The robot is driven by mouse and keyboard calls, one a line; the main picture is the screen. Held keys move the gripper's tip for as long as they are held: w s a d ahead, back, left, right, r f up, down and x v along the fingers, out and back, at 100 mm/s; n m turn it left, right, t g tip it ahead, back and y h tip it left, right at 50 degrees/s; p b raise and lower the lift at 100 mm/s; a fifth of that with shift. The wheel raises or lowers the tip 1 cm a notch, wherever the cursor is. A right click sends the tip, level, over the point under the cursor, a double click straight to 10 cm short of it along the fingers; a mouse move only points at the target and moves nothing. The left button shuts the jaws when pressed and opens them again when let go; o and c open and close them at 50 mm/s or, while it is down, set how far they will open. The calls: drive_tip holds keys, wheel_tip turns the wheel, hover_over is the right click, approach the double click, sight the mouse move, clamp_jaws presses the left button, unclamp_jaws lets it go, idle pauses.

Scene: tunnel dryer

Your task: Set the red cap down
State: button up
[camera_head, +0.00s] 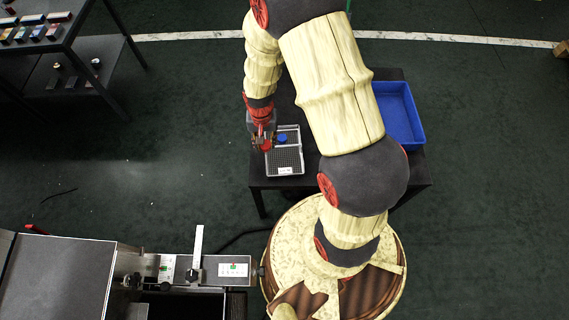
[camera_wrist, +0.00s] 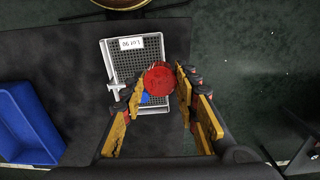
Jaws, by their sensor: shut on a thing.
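The round red cap (camera_wrist: 159,80) is between the fingertips of my gripper (camera_wrist: 160,86), which is shut on it. In the wrist view the cap appears over a grey perforated tray (camera_wrist: 108,58); its height above the tray is hard to tell. A blue cap (camera_wrist: 145,97) lies in the tray, partly hidden behind the red cap. In the head view my gripper (camera_head: 263,139) is at the left edge of the tray (camera_head: 285,173), with the red cap (camera_head: 266,146) showing below it. The blue cap (camera_head: 282,137) is in the tray's far part.
The tray has a white label (camera_wrist: 131,43) and lies on a black table (camera_head: 262,183). A blue bin (camera_head: 402,112) stands at the table's right side. A metal machine (camera_head: 60,280) is at the lower left, and a shelf (camera_head: 85,50) with small items stands at the upper left.

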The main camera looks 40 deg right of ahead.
drive_tip(key=s+d+f+m+p, duration=0.1)
drive_tip(key=s+f+m, duration=0.3)
drive_tip(key=s+m, duration=0.55)
drive_tip(key=s+d+f+m+p, duration=0.1)
drive_tip(key=s+f+m, duration=0.35)
drive_tip(key=m, duration=0.85)
drive_tip(key=b, duration=0.4)
hover_over(284, 166)
drive_tip(key=f, duration=0.5)
drive_tip(key=s+f, duration=0.1)
drive_tip(key=f, duration=0.1)
drive_tip(key=shift+f, duration=0.4)
drive_tip(key=shift+w+f, duration=0.3)
drive_tip(key=shift+f, duration=0.05)
drive_tip(key=shift+w+d+f+b, duration=0.15)
drive_tip(key=shift+f+b, duration=0.25)
drive_tip(key=shift+f, duration=0.45)
drive_tip(key=shift+w+f+b, duration=0.1)
drive_tip(key=shift+f+b, duration=0.3)
drive_tip(key=shift+f, duration=0.45)
drive_tip(key=shift+f, duration=0.2)
drive_tip(key=o, duration=0.8)
drive_tip(key=shift+r, duration=0.1)
